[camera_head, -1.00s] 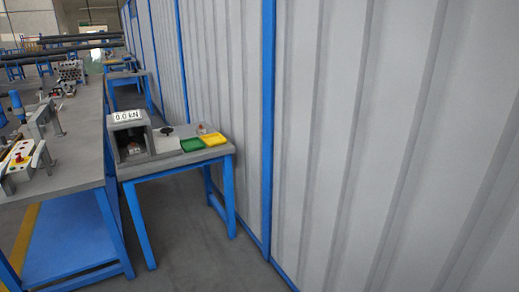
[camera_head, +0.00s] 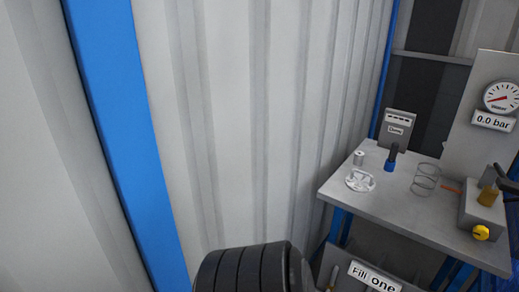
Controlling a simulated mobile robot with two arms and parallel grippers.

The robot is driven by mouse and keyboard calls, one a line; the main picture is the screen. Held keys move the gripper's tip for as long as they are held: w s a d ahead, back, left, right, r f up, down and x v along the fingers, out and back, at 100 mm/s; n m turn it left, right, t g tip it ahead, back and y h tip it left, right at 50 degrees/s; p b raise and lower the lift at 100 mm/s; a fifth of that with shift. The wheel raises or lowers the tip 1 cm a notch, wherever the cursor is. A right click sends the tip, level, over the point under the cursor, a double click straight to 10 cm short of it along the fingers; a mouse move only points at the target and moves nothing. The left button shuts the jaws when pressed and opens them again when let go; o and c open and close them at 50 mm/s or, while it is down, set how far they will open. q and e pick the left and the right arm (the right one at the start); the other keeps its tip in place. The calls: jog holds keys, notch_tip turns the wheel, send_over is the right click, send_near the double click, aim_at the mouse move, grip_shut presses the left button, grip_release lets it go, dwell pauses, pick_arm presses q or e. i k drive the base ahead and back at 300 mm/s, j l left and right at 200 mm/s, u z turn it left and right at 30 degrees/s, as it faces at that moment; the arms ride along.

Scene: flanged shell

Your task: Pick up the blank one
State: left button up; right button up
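I cannot tell which thing is the blank one. On the grey bench (camera_head: 440,222) at the right lie a pale flanged disc (camera_head: 360,180), a small metal cylinder (camera_head: 358,158) and thin clear rings (camera_head: 425,180). A dark upright piece with a blue base (camera_head: 390,160) stands behind them. Neither of my grippers shows in the head view.
A labelled grey box (camera_head: 396,130) and a gauge panel reading 0.0 bar (camera_head: 492,121) stand at the bench's back. A block with a yellow knob (camera_head: 481,232) is at its right. A ribbed black cylinder (camera_head: 245,272) fills the bottom centre. Corrugated wall (camera_head: 240,120) covers the left.

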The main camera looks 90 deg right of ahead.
aim_at(364, 183)
jog(key=l+z, duration=0.5)
jog(key=i+l+z, duration=0.1)
jog(key=l+z, duration=0.35)
